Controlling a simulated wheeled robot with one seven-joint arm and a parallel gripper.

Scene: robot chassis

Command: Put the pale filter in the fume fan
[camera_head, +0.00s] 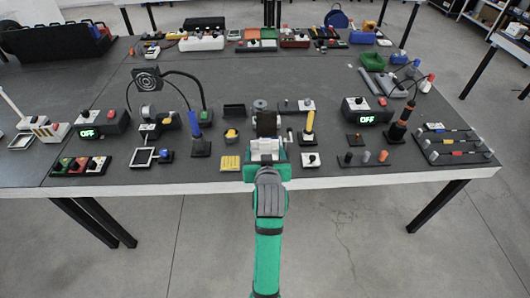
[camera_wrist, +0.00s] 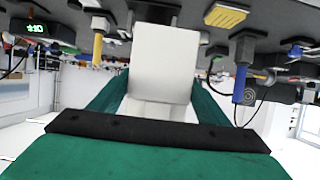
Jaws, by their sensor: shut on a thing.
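My gripper (camera_head: 265,158) is at the front edge of the table, near its middle. It is shut on the pale filter (camera_wrist: 165,62), a flat white square plate that stands out between the green fingers in the wrist view. The fume fan (camera_head: 146,79) is a dark square head with a ringed grille, raised on a black curved arm at the left of the table. Its ringed face also shows in the wrist view (camera_wrist: 250,96), right of the filter. The fan is well apart from my gripper, to its left and farther back. Its filter slot is too small to make out.
A blue-handled iron in a stand (camera_head: 200,140) and a yellow block (camera_head: 230,163) are left of my gripper. A yellow-handled tool in a stand (camera_head: 309,128) is close on its right. Two boxes read OFF. A dark bracket (camera_head: 266,122) stands just behind my gripper.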

